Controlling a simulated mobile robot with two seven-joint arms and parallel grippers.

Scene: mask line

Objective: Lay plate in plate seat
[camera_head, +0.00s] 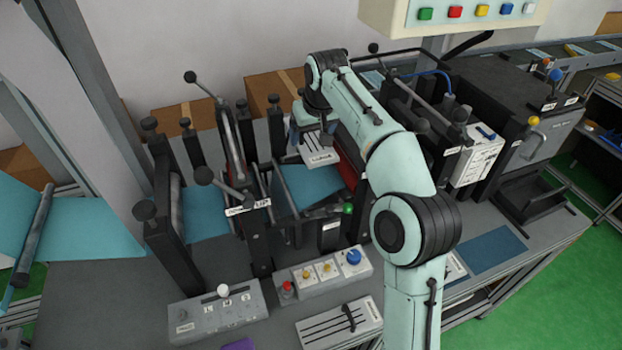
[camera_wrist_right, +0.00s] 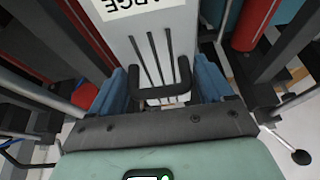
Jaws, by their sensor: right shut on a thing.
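My right gripper (camera_head: 313,136) reaches down over the middle of the machine line. It is shut on a light grey plate (camera_head: 321,157) with dark slots. In the right wrist view the plate (camera_wrist_right: 148,48) has a black handle (camera_wrist_right: 162,97) between the blue finger pads, and a label of which "RGE" shows. The plate hangs tilted above the blue web, beside a red part (camera_head: 347,172). The plate seat cannot be made out for sure; my arm hides part of that station. My left gripper is not in view.
A similar slotted plate (camera_head: 340,322) with a black handle lies on the front of the table. A control box with knobs (camera_head: 322,273) and a panel (camera_head: 218,311) stand nearby. Dark posts and levers (camera_head: 232,150) crowd the left. A blue mat (camera_head: 490,250) lies at right.

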